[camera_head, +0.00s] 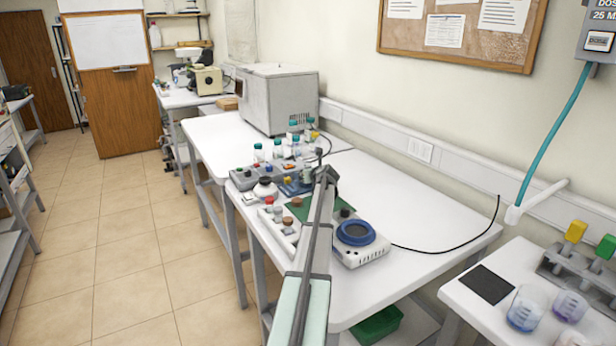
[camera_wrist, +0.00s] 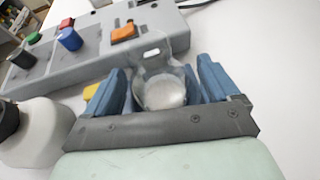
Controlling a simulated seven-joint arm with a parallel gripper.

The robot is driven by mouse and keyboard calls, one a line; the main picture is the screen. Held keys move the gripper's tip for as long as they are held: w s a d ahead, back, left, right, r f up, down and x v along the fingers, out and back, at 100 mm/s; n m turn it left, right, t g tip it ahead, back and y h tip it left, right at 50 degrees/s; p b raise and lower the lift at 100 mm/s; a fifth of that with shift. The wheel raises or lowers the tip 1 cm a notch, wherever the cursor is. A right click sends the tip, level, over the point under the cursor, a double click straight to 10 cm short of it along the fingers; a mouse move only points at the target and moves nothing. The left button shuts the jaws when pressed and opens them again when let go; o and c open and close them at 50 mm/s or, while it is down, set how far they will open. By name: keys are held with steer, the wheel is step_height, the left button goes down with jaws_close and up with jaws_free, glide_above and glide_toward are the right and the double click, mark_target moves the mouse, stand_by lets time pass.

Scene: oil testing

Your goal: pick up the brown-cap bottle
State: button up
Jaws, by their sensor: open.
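Two small bottles with brown caps stand on the near table in the head view, one brown cap (camera_head: 297,201) a little behind the other (camera_head: 288,221). My gripper (camera_wrist: 160,72) has blue fingers standing apart in the wrist view. A clear, rounded glass vessel (camera_wrist: 165,92) with a whitish patch shows between the fingers. I cannot tell whether they touch it, and I see no brown cap on it. In the head view my arm reaches over the bottles' table and hides part of the objects there.
A white bottle with a black cap (camera_wrist: 35,130) is left of my gripper. A grey block with coloured pieces (camera_wrist: 90,50) lies beyond. In the head view, a white device with a blue ring (camera_head: 356,232) stands right of my arm. The table's right part is clear.

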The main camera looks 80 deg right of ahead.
steer(key=c, duration=1.2)
steer(key=shift+r, duration=0.1)
